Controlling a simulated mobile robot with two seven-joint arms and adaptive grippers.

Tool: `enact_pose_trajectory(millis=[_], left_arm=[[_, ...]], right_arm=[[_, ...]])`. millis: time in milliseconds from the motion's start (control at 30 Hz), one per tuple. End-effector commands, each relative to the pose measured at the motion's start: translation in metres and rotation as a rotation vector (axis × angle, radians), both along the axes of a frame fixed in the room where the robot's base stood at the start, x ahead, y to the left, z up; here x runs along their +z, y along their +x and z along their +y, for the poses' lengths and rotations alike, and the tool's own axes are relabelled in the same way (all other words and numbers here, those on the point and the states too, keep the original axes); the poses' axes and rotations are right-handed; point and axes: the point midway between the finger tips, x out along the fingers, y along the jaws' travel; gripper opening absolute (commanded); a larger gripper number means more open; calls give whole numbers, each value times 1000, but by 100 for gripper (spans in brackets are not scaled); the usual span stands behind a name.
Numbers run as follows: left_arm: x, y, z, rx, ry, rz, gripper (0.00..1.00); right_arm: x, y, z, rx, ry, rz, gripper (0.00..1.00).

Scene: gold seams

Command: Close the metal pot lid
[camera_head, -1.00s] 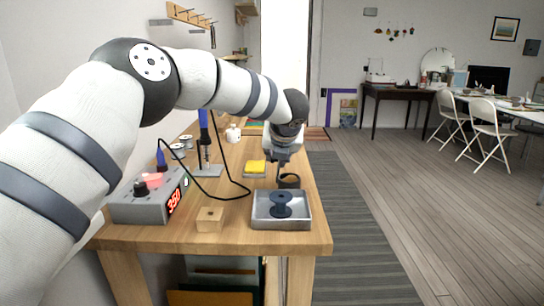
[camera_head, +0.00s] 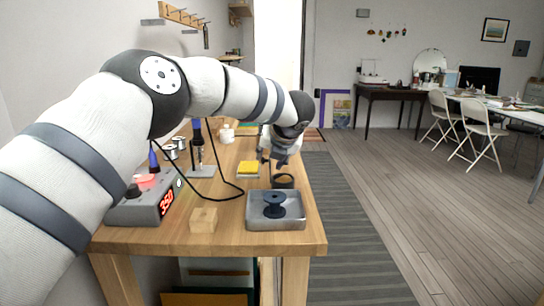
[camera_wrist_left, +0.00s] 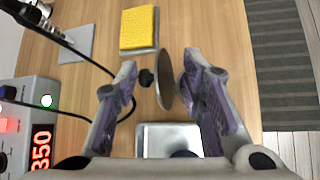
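The metal pot lid (camera_wrist_left: 164,78) shows in the left wrist view as a thin grey disc seen nearly edge-on, with a black knob (camera_wrist_left: 146,77) on its left side. It stands tilted up rather than flat. My right gripper is in no view.
A yellow sponge (camera_head: 248,168) lies to the left. A wooden block (camera_head: 204,220), a soldering station (camera_head: 146,203) and its looping black cable are farther left. The bench's right edge is close.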

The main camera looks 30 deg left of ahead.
Motion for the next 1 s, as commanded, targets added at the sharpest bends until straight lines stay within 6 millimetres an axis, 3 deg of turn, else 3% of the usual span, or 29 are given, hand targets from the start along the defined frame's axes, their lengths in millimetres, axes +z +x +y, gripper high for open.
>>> enact_pose_trajectory(millis=[267, 500, 700, 1000], left_arm=[[8, -4, -7, -5, -3, -3, 37], [51, -36, -40, -4, -1, -4, 37], [77, -56, -60, -1, -1, -3, 37], [82, -61, -64, -1, -1, -2, 37]], right_arm=[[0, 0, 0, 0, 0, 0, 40], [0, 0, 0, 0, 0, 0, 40], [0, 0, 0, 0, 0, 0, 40], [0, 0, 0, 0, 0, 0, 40]])
